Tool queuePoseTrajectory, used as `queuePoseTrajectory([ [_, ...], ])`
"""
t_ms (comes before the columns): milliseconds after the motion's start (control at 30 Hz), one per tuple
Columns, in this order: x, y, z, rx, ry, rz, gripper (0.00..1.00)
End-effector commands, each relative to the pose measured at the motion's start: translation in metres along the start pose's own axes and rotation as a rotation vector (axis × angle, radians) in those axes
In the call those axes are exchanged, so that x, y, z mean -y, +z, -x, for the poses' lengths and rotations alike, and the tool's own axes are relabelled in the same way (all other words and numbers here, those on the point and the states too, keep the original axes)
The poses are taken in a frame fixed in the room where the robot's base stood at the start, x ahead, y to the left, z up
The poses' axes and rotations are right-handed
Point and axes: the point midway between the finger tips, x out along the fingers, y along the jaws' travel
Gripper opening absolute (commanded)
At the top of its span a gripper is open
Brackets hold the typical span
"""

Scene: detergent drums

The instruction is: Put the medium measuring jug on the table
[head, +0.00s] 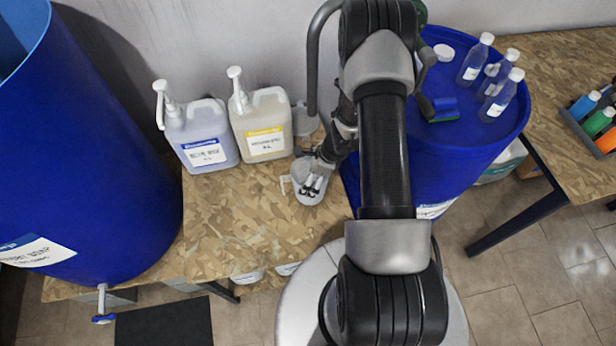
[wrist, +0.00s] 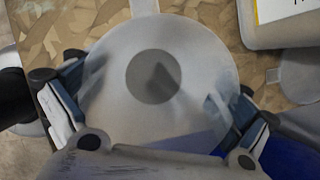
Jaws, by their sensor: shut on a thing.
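A translucent grey measuring jug (head: 308,190) is at the wooden table (head: 230,215), right of the pump bottles, with its handle to the left in the head view. My gripper (head: 314,184) is shut on this jug from above. In the wrist view the jug's round inside (wrist: 195,60) faces the camera, with a darker grey disc at its bottom. The fingers of my gripper (wrist: 153,115) reach down on both sides of it. I cannot tell whether the jug's base touches the table.
Two white pump bottles (head: 201,135) (head: 263,125) stand behind. Another grey vessel (head: 304,122) is partly hidden by my arm. A large blue drum (head: 85,150) stands left. A blue drum (head: 450,165) with bottles on top stands right. Table is clear left of the jug.

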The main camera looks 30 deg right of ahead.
Motion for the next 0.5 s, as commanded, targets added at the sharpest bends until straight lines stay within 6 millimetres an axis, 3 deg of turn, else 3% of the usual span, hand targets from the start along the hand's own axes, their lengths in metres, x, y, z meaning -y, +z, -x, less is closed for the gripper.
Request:
queuePoseTrajectory([
  [267, 0.0006, -0.0006, -0.0018, 0.0, -0.001, 0.0, 0.7],
  [300, 0.0004, -0.0006, -0.0015, 0.0, -0.001, 0.0, 0.97],
  [500, 0.0004, -0.0002, -0.0007, 0.0, -0.001, 0.0, 1.0],
])
